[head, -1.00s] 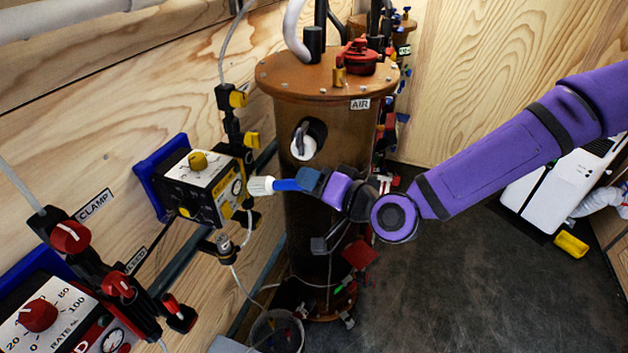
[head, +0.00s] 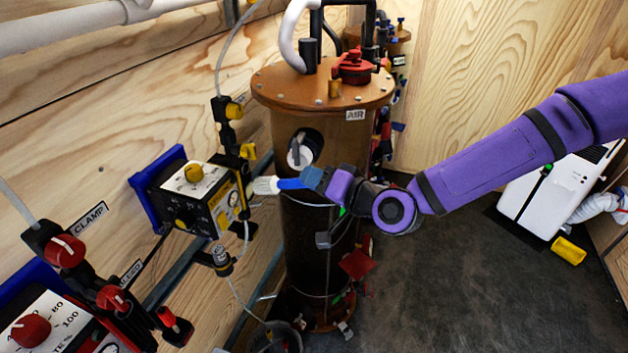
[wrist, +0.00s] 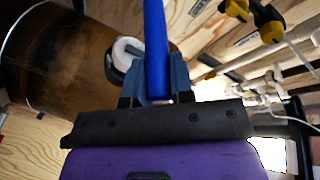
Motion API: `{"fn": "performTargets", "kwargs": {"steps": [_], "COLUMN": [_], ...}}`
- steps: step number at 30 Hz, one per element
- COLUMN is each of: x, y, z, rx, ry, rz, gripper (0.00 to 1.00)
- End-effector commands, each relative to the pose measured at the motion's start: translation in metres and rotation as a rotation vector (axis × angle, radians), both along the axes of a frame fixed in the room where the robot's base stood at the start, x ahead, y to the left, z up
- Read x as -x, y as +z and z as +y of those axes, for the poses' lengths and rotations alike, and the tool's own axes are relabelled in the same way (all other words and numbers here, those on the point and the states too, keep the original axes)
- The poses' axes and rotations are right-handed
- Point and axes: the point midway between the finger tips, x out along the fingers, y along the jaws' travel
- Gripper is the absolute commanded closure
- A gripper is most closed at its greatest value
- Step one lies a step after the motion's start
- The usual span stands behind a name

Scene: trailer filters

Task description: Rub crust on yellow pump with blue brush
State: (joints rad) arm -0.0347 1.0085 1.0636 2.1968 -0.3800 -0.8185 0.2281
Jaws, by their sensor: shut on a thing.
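The yellow pump (head: 201,195) is a black box with a white top, a yellow knob and yellow trim, on a blue bracket on the left plywood wall. My gripper (head: 310,180) is shut on the blue handle of the brush (head: 290,184). The brush's white bristles (head: 265,185) point left and overlap the pump's right side in the head view; I cannot tell whether they touch it. In the wrist view my gripper (wrist: 156,80) grips the blue handle (wrist: 155,40), and the bristles are out of frame. I cannot make out the crust clearly.
A tall brown cylinder (head: 285,100) labelled AIR stands right behind the brush. A red-knobbed pump (head: 50,325) and red clamps (head: 110,297) are at lower left. A white unit (head: 550,190) stands at right. The dark floor (head: 450,290) is open.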

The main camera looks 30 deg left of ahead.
Motion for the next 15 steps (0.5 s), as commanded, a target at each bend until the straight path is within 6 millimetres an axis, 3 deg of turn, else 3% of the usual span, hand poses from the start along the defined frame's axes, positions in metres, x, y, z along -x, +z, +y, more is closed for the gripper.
{"fn": "performTargets", "kwargs": {"steps": [15], "x": [0.036], "y": [0.0], "z": [-0.003], "rx": [0.001], "ry": [0.002], "rz": [-0.001], "gripper": [1.0]}}
